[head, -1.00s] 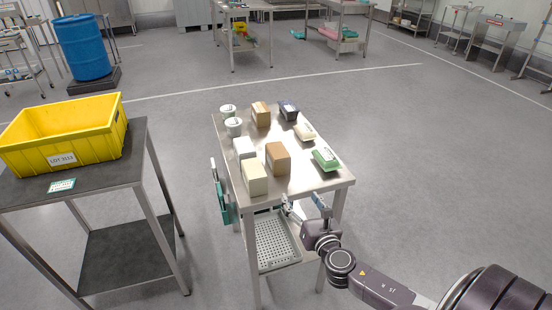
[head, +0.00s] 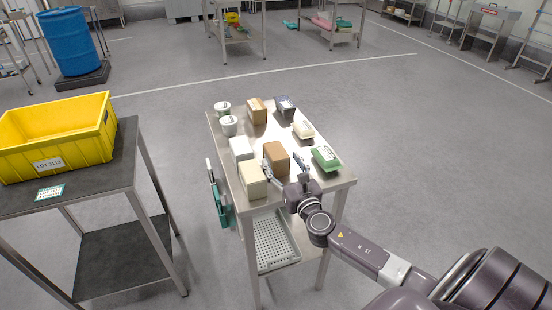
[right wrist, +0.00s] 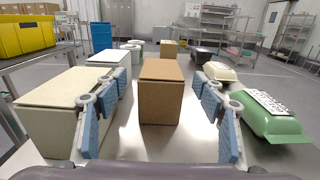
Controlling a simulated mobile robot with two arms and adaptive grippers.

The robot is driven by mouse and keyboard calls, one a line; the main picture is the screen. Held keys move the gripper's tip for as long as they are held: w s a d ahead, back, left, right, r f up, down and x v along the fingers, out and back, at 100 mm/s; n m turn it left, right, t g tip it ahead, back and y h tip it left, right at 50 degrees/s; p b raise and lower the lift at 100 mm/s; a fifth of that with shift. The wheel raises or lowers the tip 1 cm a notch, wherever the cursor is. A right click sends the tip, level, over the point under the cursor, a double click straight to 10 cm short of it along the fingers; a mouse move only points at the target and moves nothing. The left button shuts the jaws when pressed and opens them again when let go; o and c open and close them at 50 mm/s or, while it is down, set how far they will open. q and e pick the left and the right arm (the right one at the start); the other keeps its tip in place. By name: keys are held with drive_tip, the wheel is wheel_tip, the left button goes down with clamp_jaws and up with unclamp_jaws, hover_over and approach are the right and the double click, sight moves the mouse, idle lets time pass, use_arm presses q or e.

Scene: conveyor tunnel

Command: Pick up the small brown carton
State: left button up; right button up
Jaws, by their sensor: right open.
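A brown carton (head: 276,158) stands upright near the front of the steel table (head: 328,184). In the right wrist view the carton (right wrist: 161,92) stands straight ahead, between the lines of my two fingers. A second brown carton (head: 257,111) stands at the table's back, and it also shows behind in the right wrist view (right wrist: 169,49). My right gripper (head: 285,168) is open and empty at the table's front edge, with its fingers spread to either side of the near carton. Whether the fingertips reach past its front face is hard to tell. My left gripper is out of view.
A cream carton (head: 253,180) stands close left of the near carton, with a white one (head: 241,149) behind it. A green-and-white pack (head: 326,158) lies to the right. White tubs (head: 229,126), a dark pack (head: 285,107) and a cream pack (head: 303,130) stand farther back.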

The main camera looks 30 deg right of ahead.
sight(276, 150)
drive_tip(key=shift+w, duration=0.35)
drive_tip(key=x, duration=0.4)
drive_tip(key=shift+w+d+f, duration=0.2)
drive_tip(key=shift+w, duration=0.45)
drive_tip(key=shift+d, duration=0.1)
drive_tip(key=c, duration=0.5)
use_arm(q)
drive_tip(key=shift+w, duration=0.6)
use_arm(e)
drive_tip(key=c, duration=0.9)
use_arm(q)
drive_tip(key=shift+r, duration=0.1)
use_arm(e)
drive_tip(key=shift+r, duration=0.15)
